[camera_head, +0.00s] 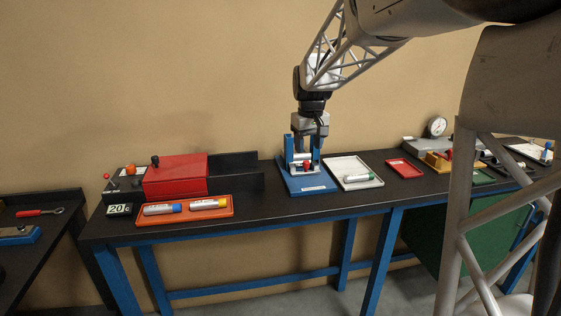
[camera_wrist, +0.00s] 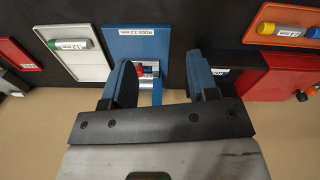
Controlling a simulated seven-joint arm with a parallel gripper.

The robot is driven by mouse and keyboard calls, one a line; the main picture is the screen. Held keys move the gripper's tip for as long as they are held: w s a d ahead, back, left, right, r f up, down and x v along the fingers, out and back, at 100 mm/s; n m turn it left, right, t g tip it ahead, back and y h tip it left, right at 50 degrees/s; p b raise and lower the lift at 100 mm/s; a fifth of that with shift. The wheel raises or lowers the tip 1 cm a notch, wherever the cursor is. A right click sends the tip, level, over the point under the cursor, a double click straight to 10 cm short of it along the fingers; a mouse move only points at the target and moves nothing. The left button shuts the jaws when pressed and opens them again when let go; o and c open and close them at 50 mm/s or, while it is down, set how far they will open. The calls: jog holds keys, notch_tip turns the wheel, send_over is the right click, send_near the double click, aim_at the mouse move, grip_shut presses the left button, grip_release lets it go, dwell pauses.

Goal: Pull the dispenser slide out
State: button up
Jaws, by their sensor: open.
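The dispenser is a blue stand with two uprights on a blue base plate (camera_head: 308,188), in the middle of the bench in the head view. A red knob (camera_head: 307,165) shows on its pale slide, low at the front, with light rods around it. My gripper (camera_head: 310,146) points down just above and behind the stand, partly overlapping its uprights. In the wrist view my gripper (camera_wrist: 160,78) is open. The red knob (camera_wrist: 140,71) and the silver slide (camera_wrist: 150,69) show between its fingers, apart from them. The left finger partly hides the dispenser.
A white tray (camera_head: 373,177) with a rod stands right of the dispenser. A small red tray (camera_head: 404,168) lies further right. A red box (camera_head: 175,177) and an orange tray (camera_head: 226,213) with two tubes stand left. Dark bench surface lies free in front.

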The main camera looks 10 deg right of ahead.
jog(key=w+d+f, duration=0.1)
jog(key=w+f, duration=0.1)
jog(key=w, duration=0.3)
jog(key=w+d+f, duration=0.2)
jog(key=w, duration=0.3)
jog(key=n+g, duration=0.1)
send_over(306, 161)
notch_tip(306, 161, down, 6)
jog(key=shift+r, duration=0.15)
jog(key=shift+f, duration=3.9)
grip_shut()
